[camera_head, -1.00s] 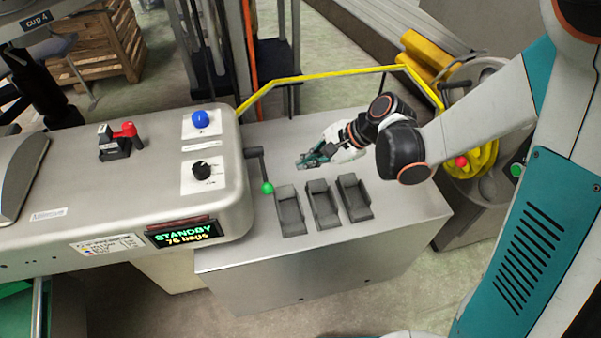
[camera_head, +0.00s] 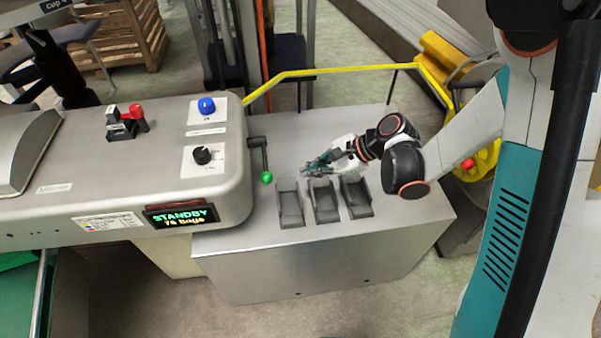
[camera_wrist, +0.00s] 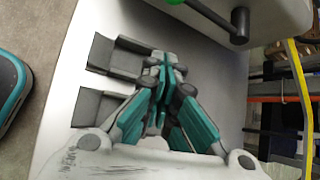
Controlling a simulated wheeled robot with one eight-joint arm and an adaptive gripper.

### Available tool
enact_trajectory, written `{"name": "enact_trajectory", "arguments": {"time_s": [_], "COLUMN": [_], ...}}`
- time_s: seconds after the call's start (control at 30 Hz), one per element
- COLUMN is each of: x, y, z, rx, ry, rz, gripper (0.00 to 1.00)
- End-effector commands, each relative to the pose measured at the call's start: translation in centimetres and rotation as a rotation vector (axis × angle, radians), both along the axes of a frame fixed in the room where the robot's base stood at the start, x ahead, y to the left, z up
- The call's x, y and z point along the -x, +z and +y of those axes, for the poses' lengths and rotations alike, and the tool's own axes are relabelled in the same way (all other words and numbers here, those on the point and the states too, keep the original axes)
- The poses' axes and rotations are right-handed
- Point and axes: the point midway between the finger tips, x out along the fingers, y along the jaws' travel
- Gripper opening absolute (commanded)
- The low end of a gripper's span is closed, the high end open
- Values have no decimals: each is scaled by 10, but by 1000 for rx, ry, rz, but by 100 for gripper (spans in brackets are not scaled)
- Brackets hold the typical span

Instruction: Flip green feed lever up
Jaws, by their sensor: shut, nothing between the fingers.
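The green feed lever (camera_head: 265,163) is a dark arm with a green ball knob at its end, on the right side of the grey machine housing. In the head view it hangs down, knob toward me. In the wrist view its dark arm (camera_wrist: 208,14) shows at the top, with a sliver of the green knob at the top edge. My gripper (camera_head: 306,171), with teal fingers, is shut and empty. It is to the right of the knob, apart from it, over the metal top behind the grey trays. In the wrist view my gripper (camera_wrist: 163,62) points toward the housing.
Several grey trays (camera_head: 291,205) stand on the metal top (camera_head: 240,240) below my gripper. The housing carries a blue knob (camera_head: 206,106), a black knob (camera_head: 202,155), a red switch (camera_head: 133,113) and a STANDBY display (camera_head: 181,215). A yellow rail (camera_head: 330,70) runs behind.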

Motion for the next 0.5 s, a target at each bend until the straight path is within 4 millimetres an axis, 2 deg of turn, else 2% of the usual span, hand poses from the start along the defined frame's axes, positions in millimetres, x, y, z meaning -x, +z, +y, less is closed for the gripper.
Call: {"name": "enact_trajectory", "arguments": {"time_s": [0.43,0.47,0.5], "x": [-8,-8,-6], "y": [-63,-67,-60], "z": [62,66,67], "rx": [1,1,0], "ry": [3,3,1], "rz": [-2,-1,-1], "gripper": [0,0,0]}}
